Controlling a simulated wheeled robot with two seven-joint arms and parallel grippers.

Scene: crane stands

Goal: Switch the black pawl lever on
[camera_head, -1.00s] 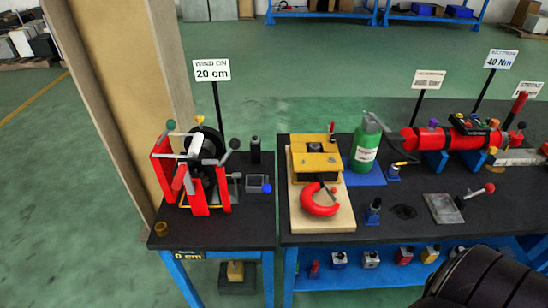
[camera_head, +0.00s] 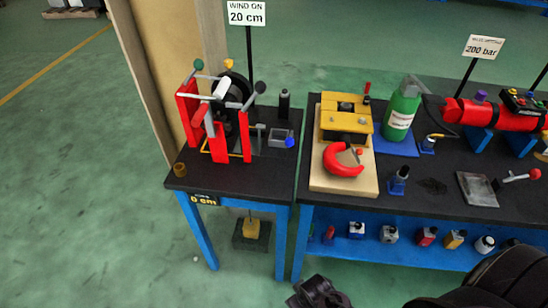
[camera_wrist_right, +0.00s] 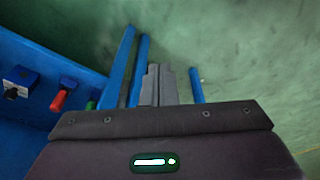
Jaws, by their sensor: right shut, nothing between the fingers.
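The red-framed winch (camera_head: 215,125) stands on the small black-topped table at left in the head view. It has a dark drum and several levers with coloured knobs. One lever ends in a dark grey knob (camera_head: 260,87) on the winch's right side; I cannot tell for sure whether it is the black pawl lever, or which position it is in. My right gripper (camera_wrist_right: 158,84) is shut and empty in the right wrist view, pointing past blue table legs. In the head view it is low at the bottom, well away from the winch. My left gripper is not in view.
A yellow press with a red clamp (camera_head: 344,158), a green bottle (camera_head: 402,108) and a red cylinder (camera_head: 490,113) stand on the larger table. Its blue lower shelf (camera_head: 400,250) holds several small items. A beige post (camera_head: 165,55) stands behind the winch. Floor at left is clear.

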